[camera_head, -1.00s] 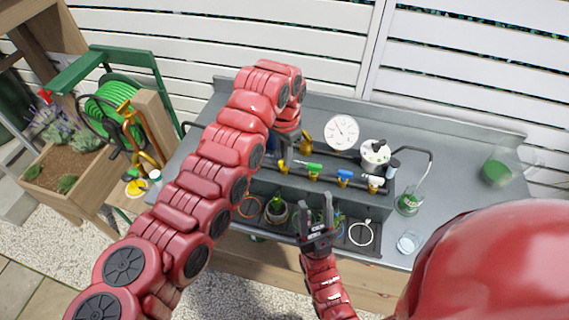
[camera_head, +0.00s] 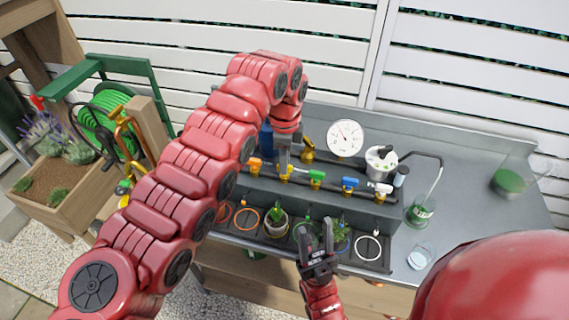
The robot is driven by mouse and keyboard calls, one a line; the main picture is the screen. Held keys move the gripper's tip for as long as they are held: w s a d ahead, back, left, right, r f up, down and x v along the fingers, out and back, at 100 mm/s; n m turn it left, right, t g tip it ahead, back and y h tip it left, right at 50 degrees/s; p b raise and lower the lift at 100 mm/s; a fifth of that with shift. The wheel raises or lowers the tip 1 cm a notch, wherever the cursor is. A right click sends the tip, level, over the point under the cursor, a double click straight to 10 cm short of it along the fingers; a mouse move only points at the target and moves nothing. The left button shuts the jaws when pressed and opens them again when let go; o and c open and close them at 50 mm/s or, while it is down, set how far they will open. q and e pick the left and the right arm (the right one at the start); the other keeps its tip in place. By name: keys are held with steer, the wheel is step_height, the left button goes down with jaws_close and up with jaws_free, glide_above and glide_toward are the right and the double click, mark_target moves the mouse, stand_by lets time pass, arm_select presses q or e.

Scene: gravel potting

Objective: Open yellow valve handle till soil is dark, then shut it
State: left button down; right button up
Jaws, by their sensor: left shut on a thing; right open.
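My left gripper (camera_head: 285,163) reaches down from above to the valve row and is shut on the yellow valve handle (camera_head: 286,173), which it partly hides. The handle's exact angle is hard to tell. Below that valve, a small light pot (camera_head: 276,228) with a green plant stands in the dark tray (camera_head: 258,239). Its soil is too small to judge for darkness. My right gripper (camera_head: 316,232) is open and empty, pointing up in front of the tray, and partly covers the plants behind it.
Orange (camera_head: 255,165), green (camera_head: 316,176), blue (camera_head: 350,184) and white (camera_head: 382,188) valve handles share the pipe. A round gauge (camera_head: 345,138) and a white-topped vessel (camera_head: 380,160) stand behind. A glass beaker (camera_head: 420,256) is at the right.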

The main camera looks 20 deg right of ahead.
arm_select(q)
steer(key=shift+m, duration=0.6)
steer(key=c, duration=0.9)
jaws_free()
steer(key=shift+o, duration=0.2)
steer(key=shift+r, duration=0.1)
steer(key=shift+r, duration=0.3)
step_height(320, 180, up, 8)
steer(key=shift+d+f, duration=0.15)
steer(key=shift+f, duration=0.1)
step_height(320, 180, up, 9)
steer(key=p, duration=0.8)
